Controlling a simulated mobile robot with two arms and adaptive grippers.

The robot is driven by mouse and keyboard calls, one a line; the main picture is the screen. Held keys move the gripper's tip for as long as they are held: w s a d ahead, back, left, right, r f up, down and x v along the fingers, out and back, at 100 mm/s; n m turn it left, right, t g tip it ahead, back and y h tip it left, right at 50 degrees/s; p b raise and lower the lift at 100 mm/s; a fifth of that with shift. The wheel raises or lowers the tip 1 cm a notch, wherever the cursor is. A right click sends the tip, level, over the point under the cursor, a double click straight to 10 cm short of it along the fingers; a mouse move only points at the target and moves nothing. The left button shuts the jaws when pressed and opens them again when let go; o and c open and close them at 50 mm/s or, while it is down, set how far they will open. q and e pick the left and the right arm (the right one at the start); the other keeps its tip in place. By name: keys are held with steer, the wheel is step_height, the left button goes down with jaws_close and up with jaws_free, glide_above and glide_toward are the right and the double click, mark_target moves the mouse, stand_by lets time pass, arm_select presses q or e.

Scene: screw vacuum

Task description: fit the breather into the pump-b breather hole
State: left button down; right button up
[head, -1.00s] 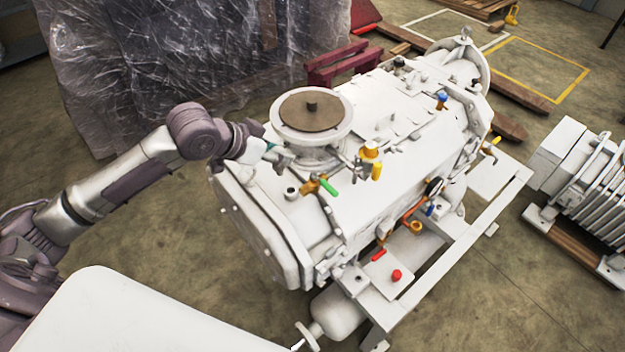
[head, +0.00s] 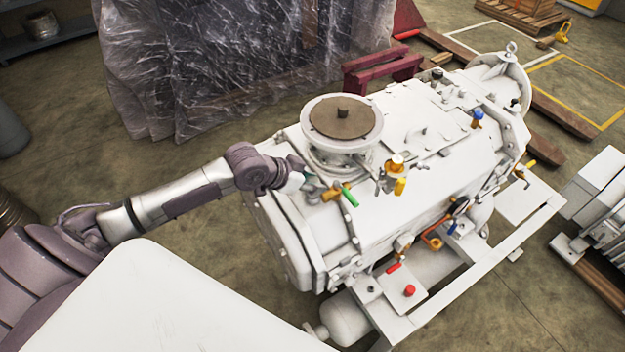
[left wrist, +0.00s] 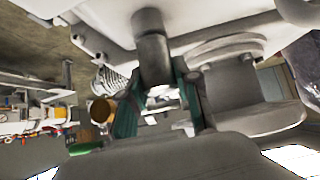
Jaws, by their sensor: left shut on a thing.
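The white pump (head: 375,215) stands in the middle of the head view, with a round flange on top. My left gripper (head: 306,182) is over the pump's near top left, between the flange and the green-handled valve. In the left wrist view, the green-padded fingers of my left gripper (left wrist: 158,98) are shut on a dark grey cylinder, the breather (left wrist: 152,50). Its far end meets the white pump surface in that picture; I cannot tell whether it is in the hole or in front of it. The breather hole is hidden. My right gripper is not in view.
The flange (head: 343,120) stands close behind my left gripper. The green-handled valve (head: 349,196) is just to its right, and a yellow-capped valve (head: 397,165) lies further right. A plastic-wrapped load (head: 240,60) is behind the pump.

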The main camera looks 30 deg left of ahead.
arm_select(q)
steer(key=c, duration=0.8)
jaws_free()
steer(key=shift+b+v, duration=0.55)
steer(key=shift+v, duration=5.45)
